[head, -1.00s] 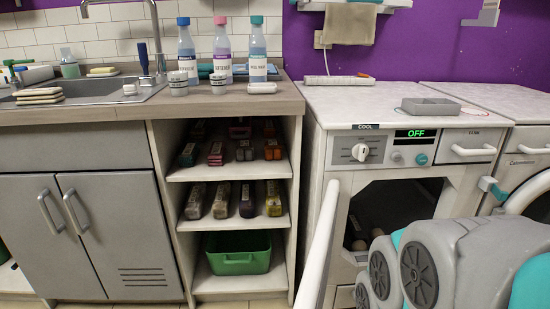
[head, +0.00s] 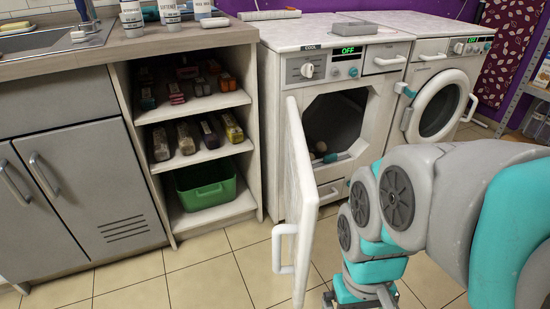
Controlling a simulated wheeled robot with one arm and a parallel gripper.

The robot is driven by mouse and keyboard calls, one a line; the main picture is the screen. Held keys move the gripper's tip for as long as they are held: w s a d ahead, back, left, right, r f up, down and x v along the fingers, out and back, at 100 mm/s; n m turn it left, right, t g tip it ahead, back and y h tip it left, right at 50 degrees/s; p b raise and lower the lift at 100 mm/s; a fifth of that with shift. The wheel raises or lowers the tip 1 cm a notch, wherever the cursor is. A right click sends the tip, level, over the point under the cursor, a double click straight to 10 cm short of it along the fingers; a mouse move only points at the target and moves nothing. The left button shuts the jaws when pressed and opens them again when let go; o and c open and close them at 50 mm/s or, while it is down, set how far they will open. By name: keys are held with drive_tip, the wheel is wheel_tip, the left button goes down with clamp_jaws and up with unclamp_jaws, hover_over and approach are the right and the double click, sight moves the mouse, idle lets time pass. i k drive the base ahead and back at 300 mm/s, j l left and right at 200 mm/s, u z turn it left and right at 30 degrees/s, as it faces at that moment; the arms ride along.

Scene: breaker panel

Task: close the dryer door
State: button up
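The dryer (head: 300,97) is white, with a control panel reading OFF, and stands right of the shelf unit. Its door (head: 303,190) is swung wide open toward me, hinged on the left, with a white handle (head: 283,250) on its near face. My grey and teal arm covers the lower right of the head view. My gripper is not clearly seen; the arm reaches down at the right of the door, apart from it.
A washer (head: 438,100) with a closed round door stands right of the dryer. An open shelf unit (head: 187,110) with packets and a green bin (head: 205,186) stands left. Grey cabinets (head: 80,190) are farther left. The tiled floor (head: 215,265) before the shelves is clear.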

sight(301, 198)
drive_tip(key=j+z, duration=0.4)
drive_tip(key=j, duration=0.45)
drive_tip(key=k+j+z, duration=0.2)
drive_tip(key=k, duration=0.25)
drive_tip(key=j+u, duration=0.1)
drive_tip(key=l+z, duration=0.1)
